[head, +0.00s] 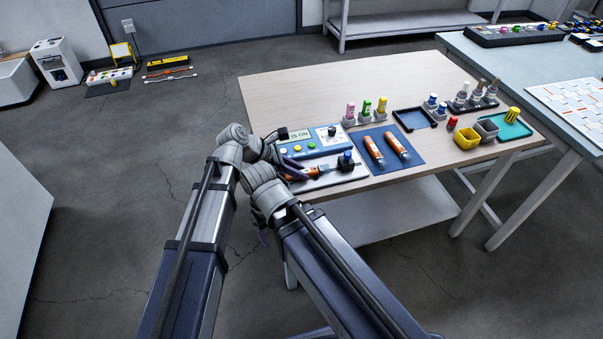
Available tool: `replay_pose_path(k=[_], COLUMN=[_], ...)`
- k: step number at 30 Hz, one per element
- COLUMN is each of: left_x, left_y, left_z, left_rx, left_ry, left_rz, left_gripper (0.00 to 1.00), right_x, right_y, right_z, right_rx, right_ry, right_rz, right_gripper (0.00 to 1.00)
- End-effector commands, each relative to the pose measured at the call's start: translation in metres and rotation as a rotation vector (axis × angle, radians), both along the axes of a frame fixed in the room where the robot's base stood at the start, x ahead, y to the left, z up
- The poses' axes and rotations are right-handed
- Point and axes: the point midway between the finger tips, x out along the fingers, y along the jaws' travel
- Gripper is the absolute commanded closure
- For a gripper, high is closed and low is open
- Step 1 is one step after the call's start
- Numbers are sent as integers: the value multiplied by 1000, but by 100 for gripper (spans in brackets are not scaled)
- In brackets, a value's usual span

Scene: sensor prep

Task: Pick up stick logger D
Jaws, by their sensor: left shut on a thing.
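An orange stick logger (298,177) with a dark end lies at the left of a light tray (325,180) near the table's front edge, partly hidden by my gripper. My left gripper (292,170) is shut on it; its fingers are mostly hidden behind my arm's wrist. Two more orange stick loggers, one on the left (373,150) and one on the right (396,145), lie side by side on a dark blue mat (417,157). No letter is readable on any logger. My right gripper is not seen.
A blue device (318,146) with an "IS ON" sign stands just behind the tray. A blue-topped black piece (346,159) is at the tray's right. The table's back left is clear.

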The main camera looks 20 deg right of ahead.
Motion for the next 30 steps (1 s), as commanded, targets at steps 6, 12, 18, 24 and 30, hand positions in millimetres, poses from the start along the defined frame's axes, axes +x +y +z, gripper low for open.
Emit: replay_pose_path(k=[6,12,18,24,30], left_x=[0,0,0,0,0], left_y=[0,0,0,0,0], left_z=[4,21,50,82,100], left_rx=[0,0,0,0,0], left_ry=[0,0,0,0,0], left_rz=[0,0,0,0,0], left_gripper=[100,100,100,100,100], right_x=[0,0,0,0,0], right_y=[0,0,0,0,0], right_z=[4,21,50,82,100], right_rx=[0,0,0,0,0], right_ry=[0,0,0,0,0], right_rz=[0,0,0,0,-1], right_gripper=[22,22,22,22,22])
